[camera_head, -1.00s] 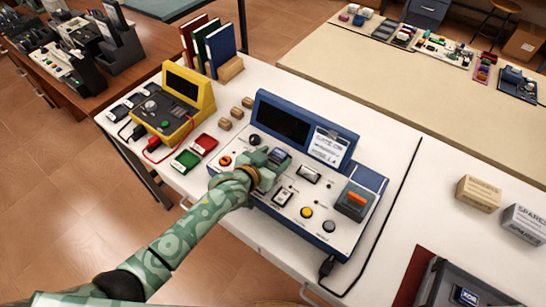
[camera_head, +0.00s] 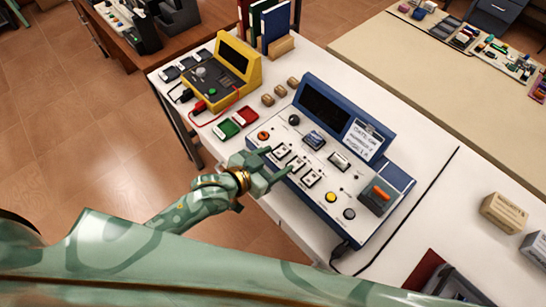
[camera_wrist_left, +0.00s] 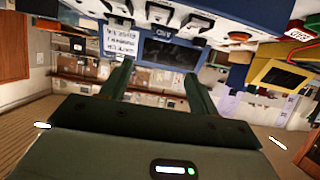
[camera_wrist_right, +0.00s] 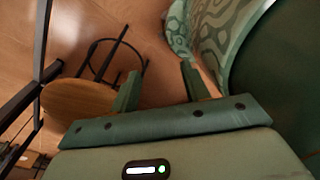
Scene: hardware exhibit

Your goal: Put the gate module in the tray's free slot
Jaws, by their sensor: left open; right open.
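A small blue gate module (camera_head: 313,141) sits on the blue-and-white console (camera_head: 345,210), below its dark screen. In the left wrist view the module (camera_wrist_left: 165,33) shows upside down, with a label that seems to read AND. My left gripper (camera_head: 279,160) is open and empty over the console's front edge, by the white switches and apart from the module. Its two fingers also show apart in the left wrist view (camera_wrist_left: 158,85). The dark tray (camera_head: 432,287) is cut off at the lower right; its free slot is not visible. My right gripper (camera_wrist_right: 160,85) is open and empty above the floor.
A yellow meter (camera_head: 225,75), red and green cards (camera_head: 238,122) and small wooden blocks (camera_head: 280,90) lie left of the console. A spare box (camera_head: 503,213) stands at the right. A black cable runs along the console's right side. My own arm crosses the foreground.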

